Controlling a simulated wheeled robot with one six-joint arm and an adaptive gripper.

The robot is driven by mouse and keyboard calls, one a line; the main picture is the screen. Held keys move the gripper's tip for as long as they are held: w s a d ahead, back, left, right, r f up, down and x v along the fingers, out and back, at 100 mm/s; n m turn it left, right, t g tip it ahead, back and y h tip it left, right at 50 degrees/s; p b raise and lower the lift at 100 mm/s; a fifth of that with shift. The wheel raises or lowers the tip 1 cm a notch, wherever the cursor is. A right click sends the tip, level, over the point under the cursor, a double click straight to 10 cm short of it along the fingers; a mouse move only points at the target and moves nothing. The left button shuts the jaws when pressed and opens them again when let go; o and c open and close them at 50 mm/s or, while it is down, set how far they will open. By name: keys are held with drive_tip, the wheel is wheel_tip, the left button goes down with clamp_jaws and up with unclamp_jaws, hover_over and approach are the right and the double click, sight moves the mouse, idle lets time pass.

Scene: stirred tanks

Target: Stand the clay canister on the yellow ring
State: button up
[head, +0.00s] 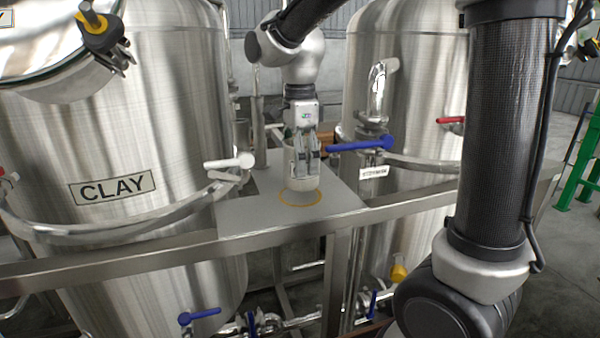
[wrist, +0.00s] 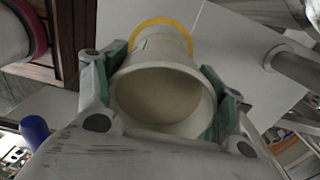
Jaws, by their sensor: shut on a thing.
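The clay canister (wrist: 165,95) is a pale, open-topped cylinder with beige contents, seen from above in the wrist view. My gripper (head: 302,155) is shut on it, with one green-padded finger on each side. In the head view the canister (head: 302,183) hangs below my fingers, upright or nearly so. The yellow ring (head: 300,203) lies flat on the grey plate (head: 245,205). In the head view the canister's lower end overlaps the ring's back part. In the wrist view the ring (wrist: 166,24) curves beyond the canister's far end. Whether the canister touches the plate, I cannot tell.
A large steel tank (head: 120,130) labelled CLAY stands left, and another tank (head: 420,85) stands right. A blue valve handle (head: 360,146) and a white handle (head: 229,162) flank my gripper. A wooden crate-like thing (wrist: 62,35) shows in the wrist view. The plate's front is clear.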

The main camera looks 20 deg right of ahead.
drive_tip(key=shift+f, duration=1.45)
drive_tip(key=o, duration=1.5)
wheel_tip(320, 180, up, 12)
